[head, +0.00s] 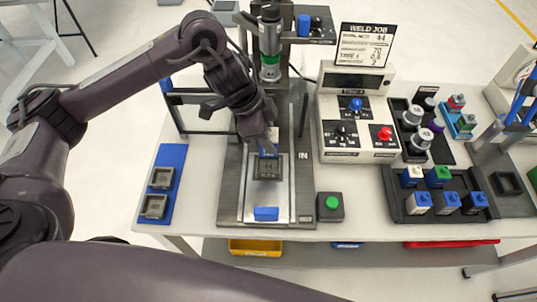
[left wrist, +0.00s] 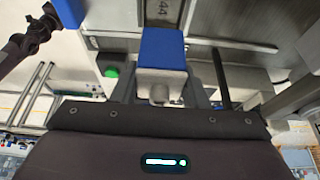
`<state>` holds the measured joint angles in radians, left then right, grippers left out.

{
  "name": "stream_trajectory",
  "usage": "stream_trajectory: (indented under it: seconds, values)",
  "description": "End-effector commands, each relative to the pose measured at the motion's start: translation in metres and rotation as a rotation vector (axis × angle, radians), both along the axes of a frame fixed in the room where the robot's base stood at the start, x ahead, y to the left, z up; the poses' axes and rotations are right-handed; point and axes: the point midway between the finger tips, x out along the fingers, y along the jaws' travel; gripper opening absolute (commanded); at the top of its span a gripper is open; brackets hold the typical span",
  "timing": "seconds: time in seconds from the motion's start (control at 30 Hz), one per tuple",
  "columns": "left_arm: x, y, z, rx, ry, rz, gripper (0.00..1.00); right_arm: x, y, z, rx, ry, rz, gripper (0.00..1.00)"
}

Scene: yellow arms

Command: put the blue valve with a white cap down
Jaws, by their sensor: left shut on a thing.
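My left gripper (head: 268,143) hangs over the welding fixture plate (head: 248,205), below the vertical press head. It is shut on the blue valve with a white cap, whose blue body (left wrist: 162,48) and white part (left wrist: 162,78) show between the fingers in the left wrist view. In the head view only a small blue part of the valve (head: 268,153) shows under the fingers. A dark square block marked 44 (head: 268,168) sits on the plate just below. I cannot tell whether the valve touches it. My right gripper is not in view.
A blue clamp block (head: 266,213) lies at the plate's near end, with a green button box (head: 330,205) to its right. A control box (head: 358,125) and a black tray (head: 398,212) of several capped valves stand further right. A blue holder (head: 163,205) stands left.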

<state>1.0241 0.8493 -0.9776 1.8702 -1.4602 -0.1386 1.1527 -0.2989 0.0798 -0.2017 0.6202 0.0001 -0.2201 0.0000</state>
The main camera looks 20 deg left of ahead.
Motion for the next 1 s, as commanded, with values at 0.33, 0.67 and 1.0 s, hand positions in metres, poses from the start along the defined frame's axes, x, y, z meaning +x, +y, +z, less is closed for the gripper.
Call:
stream_trajectory:
  seconds: [0.33, 0.67, 1.0]
  values:
    - [0.000, 0.000, -0.041, -0.001, 0.002, 0.002, 0.15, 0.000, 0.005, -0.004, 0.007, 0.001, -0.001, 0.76]
    - [0.000, 0.000, -0.075, -0.001, -0.002, 0.002, 0.15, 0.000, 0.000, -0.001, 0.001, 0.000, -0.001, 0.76]
    - [0.000, 0.000, -0.078, 0.000, -0.001, 0.001, 0.44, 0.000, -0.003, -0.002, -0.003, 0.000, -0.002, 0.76]
